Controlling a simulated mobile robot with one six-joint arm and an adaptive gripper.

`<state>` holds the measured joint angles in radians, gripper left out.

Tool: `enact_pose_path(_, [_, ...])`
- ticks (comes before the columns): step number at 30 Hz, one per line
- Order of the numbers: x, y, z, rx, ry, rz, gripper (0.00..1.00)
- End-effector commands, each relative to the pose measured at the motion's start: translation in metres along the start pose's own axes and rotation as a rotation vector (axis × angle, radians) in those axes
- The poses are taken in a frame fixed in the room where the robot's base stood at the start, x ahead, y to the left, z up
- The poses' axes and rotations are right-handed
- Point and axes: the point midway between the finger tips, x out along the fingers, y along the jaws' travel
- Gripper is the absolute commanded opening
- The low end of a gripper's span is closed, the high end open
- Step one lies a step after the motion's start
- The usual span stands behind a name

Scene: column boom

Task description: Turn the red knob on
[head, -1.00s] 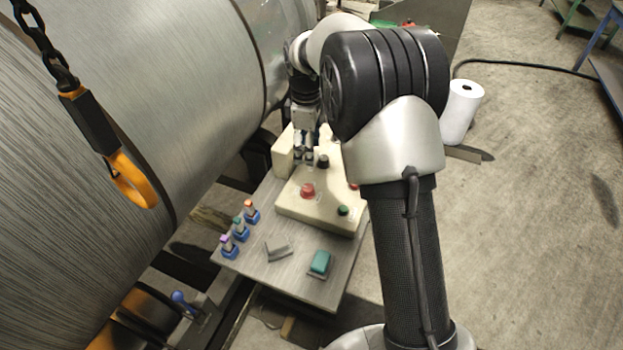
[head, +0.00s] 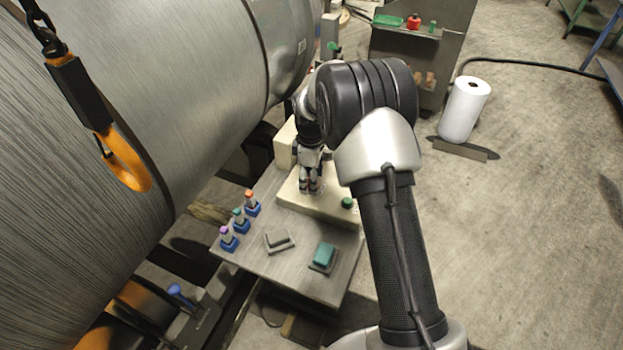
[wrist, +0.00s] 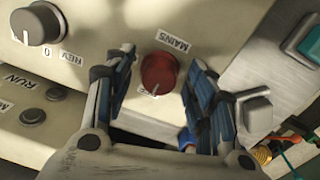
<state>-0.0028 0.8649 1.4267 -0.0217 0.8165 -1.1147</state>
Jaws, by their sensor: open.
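The red knob (wrist: 159,73) is on the cream control box (wrist: 95,40) under a MAINS label, in the wrist view. A white pointer line shows at its lower rim; a small tag there is partly covered. My gripper (wrist: 163,64) is open, with one finger on each side of the knob and a gap visible on both sides. In the head view my gripper (head: 309,188) is over the control box (head: 325,205), pointing down, and hides the red knob.
A grey knob (wrist: 36,24) marked 0 and REV is on the same box. A green button (head: 347,203) sits at its right. Small bottles (head: 239,218) and a teal block (head: 323,256) stand on the plate in front. A large metal cylinder (head: 170,80) is at left.

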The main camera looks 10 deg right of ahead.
Motion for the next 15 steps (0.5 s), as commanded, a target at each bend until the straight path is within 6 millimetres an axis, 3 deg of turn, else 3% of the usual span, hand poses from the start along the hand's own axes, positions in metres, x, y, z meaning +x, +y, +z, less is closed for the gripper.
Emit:
enact_pose_path(7, [0.0003,0.0001,-0.0001,0.0,0.0,0.0,0.5])
enact_pose_path(15, [0.0002,0.0,-0.0001,0.0,0.0,0.0,0.32])
